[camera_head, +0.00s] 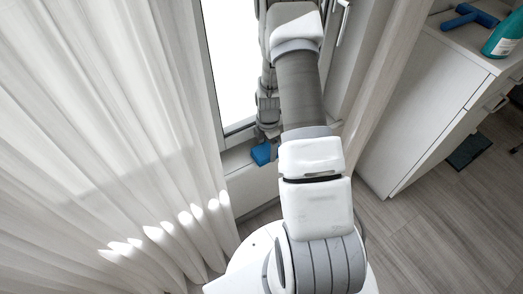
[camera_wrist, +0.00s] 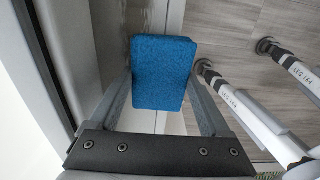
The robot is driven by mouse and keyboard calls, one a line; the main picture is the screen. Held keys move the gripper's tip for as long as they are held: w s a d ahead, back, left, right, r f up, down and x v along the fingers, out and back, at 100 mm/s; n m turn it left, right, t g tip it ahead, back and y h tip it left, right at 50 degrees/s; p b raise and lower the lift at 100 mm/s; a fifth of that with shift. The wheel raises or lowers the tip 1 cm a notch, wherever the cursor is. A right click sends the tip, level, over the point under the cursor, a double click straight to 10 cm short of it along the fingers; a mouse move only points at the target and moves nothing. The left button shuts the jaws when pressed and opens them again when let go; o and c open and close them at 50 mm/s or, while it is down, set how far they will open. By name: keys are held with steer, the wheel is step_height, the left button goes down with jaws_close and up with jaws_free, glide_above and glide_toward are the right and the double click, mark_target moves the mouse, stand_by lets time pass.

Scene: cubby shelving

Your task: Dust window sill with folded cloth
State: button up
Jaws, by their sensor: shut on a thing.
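The blue folded cloth (camera_head: 262,153) is at the window sill (camera_head: 236,158), low in front of the window frame. My gripper (camera_head: 267,138) is above it, partly hidden behind my arm. In the wrist view the cloth (camera_wrist: 163,72) is a thick blue pad between the two fingers of my gripper (camera_wrist: 163,80), which is shut on it. I cannot tell whether the cloth touches the sill.
A white curtain (camera_head: 105,130) hangs on the left, close to the sill. A white cabinet (camera_head: 425,110) stands on the right with a blue tool (camera_head: 468,17) and a teal bottle (camera_head: 504,36) on top. Grey wood floor (camera_head: 440,225) is open at the lower right.

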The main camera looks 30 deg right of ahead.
mark_target(258, 153)
steer(key=shift+w+d+f+b, duration=0.1)
steer(key=shift+d+b, duration=0.15)
steer(key=shift+d, duration=2.95)
steer(key=shift+w+d+f+b, duration=0.1)
steer(key=shift+d+b, duration=0.1)
steer(key=shift+d, duration=2.95)
steer(key=shift+s+a+r+p, duration=0.15)
steer(key=shift+a+p, duration=0.15)
steer(key=shift+a, duration=1.7)
steer(key=shift+a+r+p, duration=0.1)
steer(key=shift+a+p, duration=0.15)
steer(key=shift+a, duration=1.7)
steer(key=shift+a+f, duration=0.15)
steer(key=shift+a, duration=1.85)
steer(key=shift+s+a, duration=0.1)
steer(key=shift+a, duration=1.95)
steer(key=shift+d, duration=2.1)
steer(key=shift+d+p, duration=0.95)
steer(key=shift+d, duration=2.65)
steer(key=shift+w+d+f, duration=0.1)
steer(key=shift+w+d, duration=0.05)
steer(key=shift+d, duration=1)
steer(key=shift+w+d, duration=0.1)
steer(key=shift+d, duration=1.05)
steer(key=shift+s+a+r+p, duration=0.1)
steer(key=shift+a+p, duration=0.15)
steer(key=shift+a, duration=1.8)
steer(key=shift+a+r+p, duration=0.1)
steer(key=shift+a+p, duration=0.1)
steer(key=shift+a, duration=1.85)
